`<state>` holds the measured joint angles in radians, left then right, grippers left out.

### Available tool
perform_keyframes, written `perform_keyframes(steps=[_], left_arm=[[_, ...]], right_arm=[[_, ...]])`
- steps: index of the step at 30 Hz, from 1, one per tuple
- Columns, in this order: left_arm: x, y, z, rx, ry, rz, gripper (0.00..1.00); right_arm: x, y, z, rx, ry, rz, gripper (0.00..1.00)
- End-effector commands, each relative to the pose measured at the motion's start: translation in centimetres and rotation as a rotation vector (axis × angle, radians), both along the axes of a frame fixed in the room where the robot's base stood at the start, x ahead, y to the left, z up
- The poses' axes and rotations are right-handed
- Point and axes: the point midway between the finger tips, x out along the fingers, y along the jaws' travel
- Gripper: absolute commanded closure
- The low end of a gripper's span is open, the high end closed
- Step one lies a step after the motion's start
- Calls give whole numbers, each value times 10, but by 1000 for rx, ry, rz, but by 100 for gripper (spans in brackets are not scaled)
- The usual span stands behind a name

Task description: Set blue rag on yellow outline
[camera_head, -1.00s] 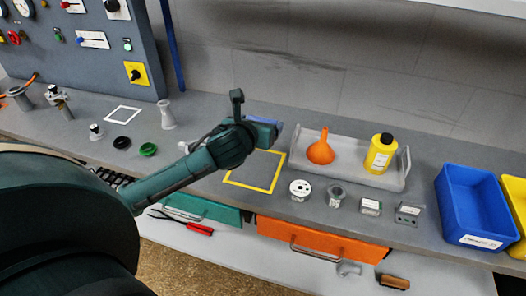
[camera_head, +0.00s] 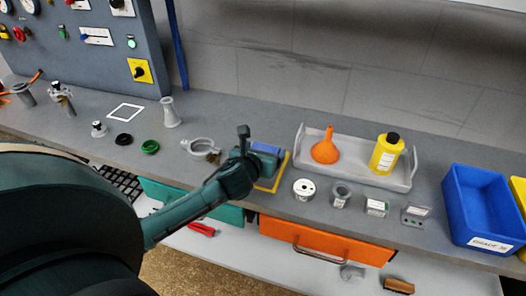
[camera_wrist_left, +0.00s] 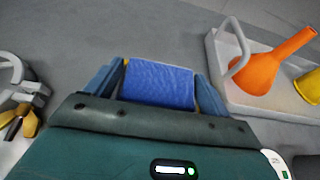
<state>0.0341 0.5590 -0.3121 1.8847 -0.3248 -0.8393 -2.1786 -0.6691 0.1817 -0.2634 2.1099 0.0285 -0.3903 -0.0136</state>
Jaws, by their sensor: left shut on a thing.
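The blue rag (camera_wrist_left: 158,84) sits between the two fingers of my left gripper (camera_wrist_left: 160,82) in the left wrist view, and the gripper is shut on it. In the head view the left gripper (camera_head: 265,155) is over the yellow outline (camera_head: 284,168), which it partly covers. A bit of the blue rag (camera_head: 265,148) shows there at the gripper. I cannot tell whether the rag touches the bench. My right gripper is not in view.
A grey tray (camera_head: 402,178) with an orange funnel (camera_head: 325,150) and a yellow bottle (camera_head: 386,154) stands right of the gripper. A grey clamp ring (camera_head: 201,146) lies to its left. Several small containers stand in front of the tray. A blue bin (camera_head: 478,210) is far right.

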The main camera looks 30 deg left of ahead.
Motion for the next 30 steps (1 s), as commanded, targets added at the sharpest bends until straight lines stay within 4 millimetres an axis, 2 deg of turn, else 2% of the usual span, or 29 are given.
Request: perform_keyframes(steps=[5,6,12,21,26,30], left_arm=[[0,0,-3,1,0,0,41],[0,0,-3,0,-1,0,16],[0,0,-3,0,0,0,0],[0,0,2,-1,-1,0,0],[-22,-5,9,2,3,-2,0],[-50,-12,22,1,1,-4,0]], right_arm=[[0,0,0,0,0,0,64],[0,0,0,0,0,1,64],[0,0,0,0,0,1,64],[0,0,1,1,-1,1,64],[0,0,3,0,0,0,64],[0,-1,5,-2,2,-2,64]])
